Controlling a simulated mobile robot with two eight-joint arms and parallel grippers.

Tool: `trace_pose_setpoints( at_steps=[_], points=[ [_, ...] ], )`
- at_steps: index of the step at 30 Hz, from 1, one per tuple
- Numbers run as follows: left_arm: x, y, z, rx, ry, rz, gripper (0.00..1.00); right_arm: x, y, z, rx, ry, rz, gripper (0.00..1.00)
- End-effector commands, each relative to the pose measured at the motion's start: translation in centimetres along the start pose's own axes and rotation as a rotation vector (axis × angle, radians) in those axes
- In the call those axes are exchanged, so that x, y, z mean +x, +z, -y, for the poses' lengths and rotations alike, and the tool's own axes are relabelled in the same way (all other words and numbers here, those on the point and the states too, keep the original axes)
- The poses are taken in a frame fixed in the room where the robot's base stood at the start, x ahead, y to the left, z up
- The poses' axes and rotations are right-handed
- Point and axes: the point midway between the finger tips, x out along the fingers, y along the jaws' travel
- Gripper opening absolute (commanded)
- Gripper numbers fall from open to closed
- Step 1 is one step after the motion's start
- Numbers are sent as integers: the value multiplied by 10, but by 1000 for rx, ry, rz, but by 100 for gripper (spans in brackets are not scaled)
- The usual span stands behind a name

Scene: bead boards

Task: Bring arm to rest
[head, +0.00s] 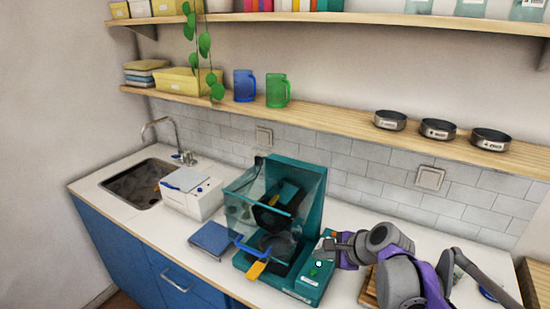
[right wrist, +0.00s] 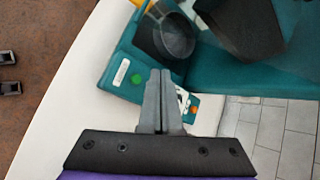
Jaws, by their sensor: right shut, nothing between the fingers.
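My right gripper (head: 331,246) reaches in from the right on a grey and purple arm. Its fingers are together with nothing between them. They are close beside the control panel (head: 314,268) at the right of a teal machine (head: 310,185). In the right wrist view the closed fingers (right wrist: 160,76) point toward the panel, which has a green button (right wrist: 136,78) and an orange button (right wrist: 194,110). I cannot tell whether the fingertips touch it. My left gripper does not show in the head view.
The machine has a clear hood (head: 240,196) and a dark pan (right wrist: 174,36). A blue box (head: 211,240), a white appliance (head: 192,197) and a sink (head: 135,183) are to its left. A wooden item (head: 368,290) lies by my right arm. Shelves (head: 340,118) hang above.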

Motion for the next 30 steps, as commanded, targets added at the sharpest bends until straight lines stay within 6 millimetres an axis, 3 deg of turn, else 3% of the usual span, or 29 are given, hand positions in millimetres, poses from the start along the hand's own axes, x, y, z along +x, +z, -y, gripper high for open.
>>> trace_pose_setpoints(
  at_steps=[4, 7, 12, 15, 21, 30],
  points=[
    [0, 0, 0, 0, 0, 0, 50, -16, 5, -49, -293, 52, -68, 0],
    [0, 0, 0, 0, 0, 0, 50, -31, 2, -99, -616, 121, -134, 0],
    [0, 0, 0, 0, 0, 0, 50, -54, -17, -180, -1172, 272, -220, 0],
    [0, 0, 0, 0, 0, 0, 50, -63, -30, -215, -1428, 355, -248, 0],
    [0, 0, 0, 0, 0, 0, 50, -71, -47, -248, -1702, 456, -269, 0],
    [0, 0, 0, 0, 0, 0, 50, -72, -49, -250, -1734, 469, -271, 0]
  ],
)
